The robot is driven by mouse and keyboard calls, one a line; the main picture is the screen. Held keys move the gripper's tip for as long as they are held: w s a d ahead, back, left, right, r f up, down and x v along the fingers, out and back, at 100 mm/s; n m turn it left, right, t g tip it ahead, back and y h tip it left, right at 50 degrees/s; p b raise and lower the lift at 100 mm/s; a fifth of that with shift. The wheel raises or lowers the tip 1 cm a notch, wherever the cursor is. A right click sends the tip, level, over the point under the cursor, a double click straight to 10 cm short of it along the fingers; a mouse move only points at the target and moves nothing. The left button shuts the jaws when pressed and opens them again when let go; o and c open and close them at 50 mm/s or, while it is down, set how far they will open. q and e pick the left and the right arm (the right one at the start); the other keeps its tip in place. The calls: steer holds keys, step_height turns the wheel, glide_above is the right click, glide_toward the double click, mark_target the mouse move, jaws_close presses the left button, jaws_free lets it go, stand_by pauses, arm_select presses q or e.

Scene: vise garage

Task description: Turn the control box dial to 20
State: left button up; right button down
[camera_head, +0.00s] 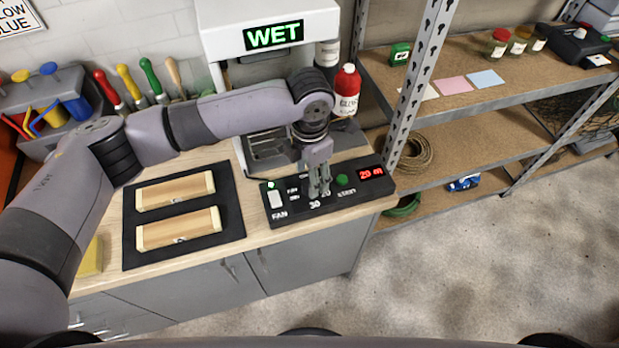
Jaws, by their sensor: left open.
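The black control box (345,206) sits at the right end of the workbench. I cannot tell whether the fingers touch the dial. My right gripper is not in view.
A black mat (225,187) with two wooden blocks lies left of the box. A white machine with a "WET" sign (273,36) and a red bottle (346,88) stand behind. A metal shelf (480,145) rises close on the right.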

arm_select(q)
step_height(320, 180, up, 9)
steer(key=shift+r, duration=0.15)
stand_by(0.6)
